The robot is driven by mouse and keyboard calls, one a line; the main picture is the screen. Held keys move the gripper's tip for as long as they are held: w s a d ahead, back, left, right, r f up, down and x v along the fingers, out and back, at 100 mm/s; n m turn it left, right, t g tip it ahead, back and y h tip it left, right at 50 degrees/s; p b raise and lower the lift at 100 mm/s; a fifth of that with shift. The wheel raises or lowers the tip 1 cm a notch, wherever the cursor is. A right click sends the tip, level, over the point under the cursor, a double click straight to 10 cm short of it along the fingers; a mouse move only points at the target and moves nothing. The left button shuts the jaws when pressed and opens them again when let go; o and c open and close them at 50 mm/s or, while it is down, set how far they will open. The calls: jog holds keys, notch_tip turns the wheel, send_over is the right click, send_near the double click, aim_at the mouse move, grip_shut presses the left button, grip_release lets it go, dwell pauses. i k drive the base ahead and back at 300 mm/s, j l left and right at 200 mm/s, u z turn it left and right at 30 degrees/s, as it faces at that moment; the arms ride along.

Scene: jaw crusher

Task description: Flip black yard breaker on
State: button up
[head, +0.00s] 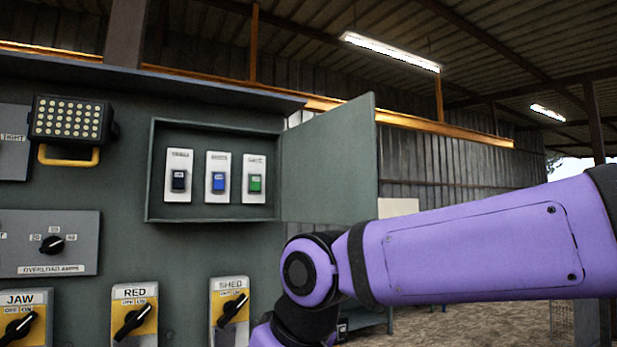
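A grey breaker box (148,190) with its door (330,155) swung open to the right is mounted on the panel. Inside are three white plates side by side. The left plate carries a black breaker (178,181), the middle one a blue breaker (218,182), and the right one a green breaker (255,183). The small labels above them are too blurred to read surely. I cannot tell the black breaker's on or off position. My purple arm crosses the lower right, and its far end drops out of the bottom of the picture. My gripper is not in view.
Below the box are rotary switches marked JAW (22,322), RED (134,315) and SHED (231,310). An overload dial (52,244) and a lamp with a yellow handle (70,122) are at left. The space before the open box is clear; the door stands at its right.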

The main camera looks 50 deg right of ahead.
aim_at(179, 176)
jog(key=k+l, duration=0.2)
jog(key=l, duration=0.25)
jog(key=k+l+u, duration=0.1)
jog(key=l, duration=0.35)
jog(key=k+l, duration=0.35)
jog(key=k+l+u, duration=0.1)
jog(key=l, duration=0.45)
jog(key=k+l, duration=0.2)
jog(key=l, duration=0.2)
jog(key=k+l+u, duration=0.15)
jog(key=l, duration=0.3)
jog(key=i+l+u, duration=0.2)
jog(key=i+l, duration=0.2)
jog(key=i, duration=0.3)
jog(key=i+l+u, duration=0.25)
jog(key=i+l, duration=0.3)
jog(key=i, duration=0.15)
jog(key=k+j+z, duration=0.15)
jog(key=j, duration=0.3)
jog(key=k+j+z, duration=0.35)
jog(key=k+j, duration=0.2)
jog(key=j, duration=0.25)
